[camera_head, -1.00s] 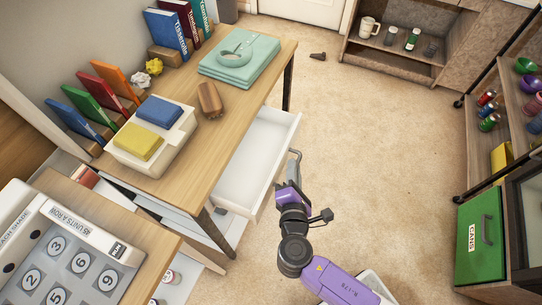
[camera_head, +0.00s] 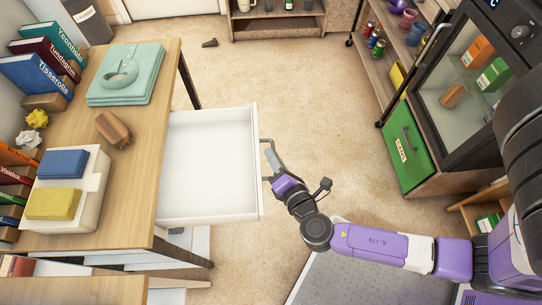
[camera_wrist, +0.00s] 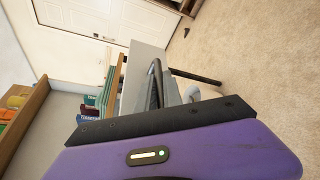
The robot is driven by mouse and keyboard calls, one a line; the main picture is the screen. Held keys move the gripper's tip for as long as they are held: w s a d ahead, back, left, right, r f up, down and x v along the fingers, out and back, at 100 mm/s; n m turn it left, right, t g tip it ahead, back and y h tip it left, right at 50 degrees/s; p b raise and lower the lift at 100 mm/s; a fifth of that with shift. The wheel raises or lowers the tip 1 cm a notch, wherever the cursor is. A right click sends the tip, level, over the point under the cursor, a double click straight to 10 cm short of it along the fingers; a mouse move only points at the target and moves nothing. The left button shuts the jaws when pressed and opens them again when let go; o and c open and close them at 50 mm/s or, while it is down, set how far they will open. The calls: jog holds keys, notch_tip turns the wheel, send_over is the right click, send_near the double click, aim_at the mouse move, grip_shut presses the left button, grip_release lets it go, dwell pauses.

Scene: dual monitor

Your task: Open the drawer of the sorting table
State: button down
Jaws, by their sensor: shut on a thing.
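The sorting table (camera_head: 140,105) has a light wood top and dark metal legs, on the left in the head view. Its white drawer (camera_head: 208,160) is pulled well out to the right, and its inside looks empty. A grey bar handle (camera_head: 266,165) is on the drawer's front. My gripper (camera_head: 272,166) is shut on the handle at the outer side of the drawer front. In the wrist view the handle and fingers (camera_wrist: 157,85) show past the purple gripper body, which hides much of the hold.
Carpet (camera_head: 310,100) between is clear.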

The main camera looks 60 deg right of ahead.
jog(key=c, duration=1.8)
grip_release()
jog(key=shift+o, duration=0.2)
jog(key=v, duration=0.7)
jog(key=shift+s+a, duration=0.3)
jog(key=shift+r, duration=0.1)
